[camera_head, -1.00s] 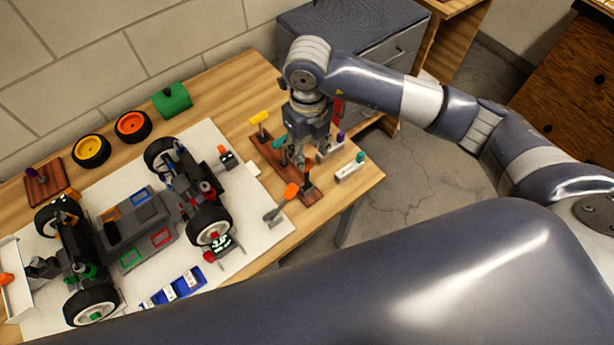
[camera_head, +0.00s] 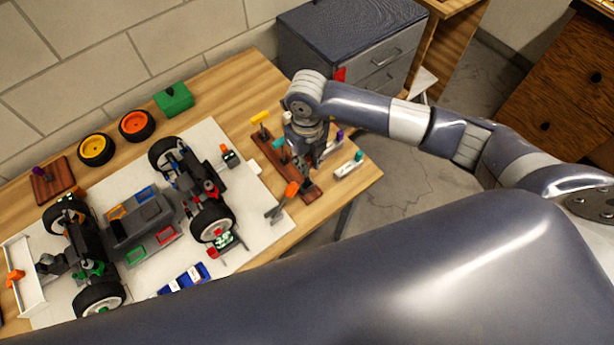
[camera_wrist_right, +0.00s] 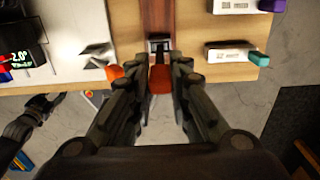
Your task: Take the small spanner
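A brown wooden rack (camera_head: 268,150) holds upright tools with coloured handles near the table's right end. My right gripper (camera_head: 312,166) points down over the rack's front end. In the right wrist view, its open fingers (camera_wrist_right: 160,72) stand on either side of a red-orange handle (camera_wrist_right: 159,80). A dark metal part (camera_wrist_right: 159,47) shows beyond the handle, at the rack. I cannot tell whether this tool is the small spanner or whether the fingers touch it. A dark jointed shape (camera_wrist_right: 30,118) at the wrist view's left may be my left gripper; its fingers are unclear.
White labelled blocks (camera_head: 347,170) lie to the right. The racecar (camera_head: 140,229) fills much of the white mat (camera_head: 262,222). The table edge is close to my right gripper.

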